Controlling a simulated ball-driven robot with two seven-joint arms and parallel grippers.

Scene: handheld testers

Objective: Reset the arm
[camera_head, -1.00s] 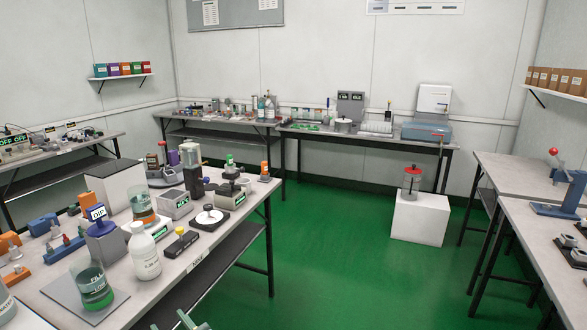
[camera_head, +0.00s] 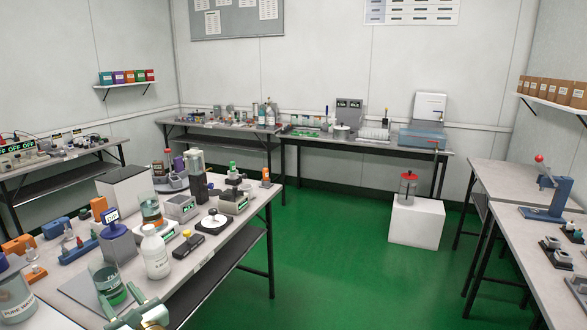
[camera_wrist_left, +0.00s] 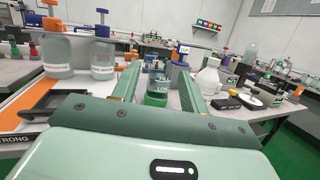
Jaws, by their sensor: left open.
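My left gripper (camera_head: 143,318) shows at the bottom of the head view, in front of the near edge of the left workbench (camera_head: 205,273). It is pale green. In the left wrist view its two fingers (camera_wrist_left: 158,88) are spread apart with nothing held between them. Beyond the gap stands a beaker of green liquid (camera_wrist_left: 157,90), apart from the fingers as far as I can tell. The same beaker (camera_head: 110,285) stands on a grey plate in the head view. My right gripper is not in view.
Large bottles (camera_wrist_left: 57,52) stand at left in the wrist view. The green floor (camera_head: 320,270) is open.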

